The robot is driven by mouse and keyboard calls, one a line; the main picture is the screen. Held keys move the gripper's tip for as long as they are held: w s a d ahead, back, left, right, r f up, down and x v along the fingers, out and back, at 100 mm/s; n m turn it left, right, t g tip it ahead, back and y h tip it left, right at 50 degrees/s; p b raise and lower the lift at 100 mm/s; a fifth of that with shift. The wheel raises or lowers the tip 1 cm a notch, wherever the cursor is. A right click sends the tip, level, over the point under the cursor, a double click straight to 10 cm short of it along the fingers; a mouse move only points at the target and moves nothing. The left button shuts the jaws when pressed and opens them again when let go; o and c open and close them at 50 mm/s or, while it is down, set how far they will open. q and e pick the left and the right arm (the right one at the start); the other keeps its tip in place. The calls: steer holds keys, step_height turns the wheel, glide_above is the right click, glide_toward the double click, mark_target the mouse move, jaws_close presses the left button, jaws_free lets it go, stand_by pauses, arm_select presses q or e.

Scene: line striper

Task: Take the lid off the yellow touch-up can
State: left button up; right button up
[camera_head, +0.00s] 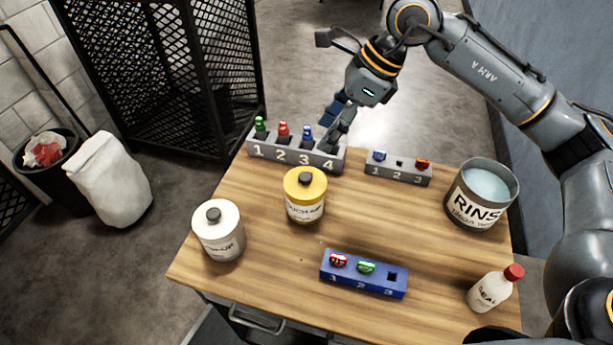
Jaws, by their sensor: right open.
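The yellow touch-up can (304,208) stands upright on the wooden table, left of its middle. Its yellow lid (304,183) with a dark knob sits on top of it. My right gripper (337,134) is open, above the right end of the grey rack numbered 1 to 4, behind the can and apart from it. Whether its fingers touch anything at slot 4 is hard to tell. My left gripper is not in view.
The grey rack (291,159) holds green, red and blue-topped items. A smaller grey rack (398,174), the rinse bucket (481,195), a blue rack (364,273), a sealer bottle (494,290) and a white can (219,233) surround the can. The table (390,222) is clear to the can's right.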

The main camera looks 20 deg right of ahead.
steer(key=p, duration=0.2)
glide_above(305, 176)
steer(key=d, duration=0.2)
steer(key=shift+h, duration=0.4)
steer(key=f, duration=0.7)
steer(key=shift+s+d+f, duration=0.15)
steer(key=shift+s+f, duration=0.05)
steer(key=shift+s, duration=0.1)
steer(key=shift+f+p, duration=0.3)
steer(key=shift+f, duration=0.15)
steer(key=p+x, duration=0.1)
steer(key=x, duration=0.2)
steer(key=shift+s+f+p, duration=0.1)
steer(key=shift+f+p, duration=0.2)
steer(key=shift+f, duration=0.1)
steer(key=shift+a+f, duration=0.3)
steer(key=shift+f, duration=0.1)
steer(key=shift+c, duration=0.2)
jaws_close()
